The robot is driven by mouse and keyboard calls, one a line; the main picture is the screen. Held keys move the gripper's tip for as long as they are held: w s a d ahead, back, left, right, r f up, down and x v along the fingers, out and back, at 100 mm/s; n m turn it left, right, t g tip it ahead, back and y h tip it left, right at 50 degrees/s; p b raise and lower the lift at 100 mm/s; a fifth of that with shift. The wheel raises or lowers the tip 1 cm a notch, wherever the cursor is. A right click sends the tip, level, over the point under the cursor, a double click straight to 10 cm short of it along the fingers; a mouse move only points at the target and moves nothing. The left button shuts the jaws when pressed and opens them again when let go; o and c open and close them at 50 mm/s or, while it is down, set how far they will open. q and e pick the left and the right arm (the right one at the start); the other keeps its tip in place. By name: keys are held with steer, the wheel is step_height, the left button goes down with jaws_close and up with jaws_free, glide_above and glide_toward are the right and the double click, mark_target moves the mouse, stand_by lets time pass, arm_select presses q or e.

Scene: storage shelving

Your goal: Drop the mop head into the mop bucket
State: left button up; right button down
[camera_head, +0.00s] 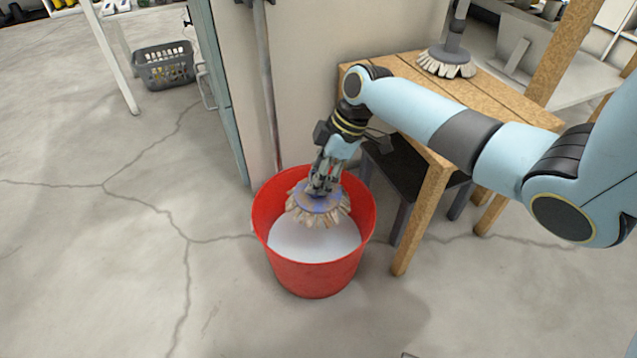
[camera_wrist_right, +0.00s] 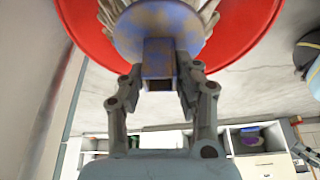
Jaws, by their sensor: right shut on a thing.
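The mop head (camera_head: 318,207) has a bluish round plate with a fringe of beige strands. My right gripper (camera_head: 324,186) is shut on it from above, on the square socket that shows in the right wrist view (camera_wrist_right: 158,72). The mop bucket (camera_head: 314,279) is a red round tub with a whitish inside, standing on the floor. The mop head hangs strands down over the bucket's opening, toward its back part. From this angle I cannot tell how far below the rim it is. The bucket's red wall also shows in the right wrist view (camera_wrist_right: 245,32).
A wooden table (camera_head: 405,70) stands right of the bucket, with another mop head (camera_head: 446,63) on top and a dark stool (camera_head: 398,165) under its edge. A pale wall panel (camera_head: 310,70) is behind the bucket. A grey basket (camera_head: 165,66) stands far left. Floor left is clear.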

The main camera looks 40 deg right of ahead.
steer(key=shift+f, duration=0.1)
steer(key=c, duration=0.9)
jaws_free()
steer(key=shift+v, duration=3.75)
steer(key=shift+f, duration=0.1)
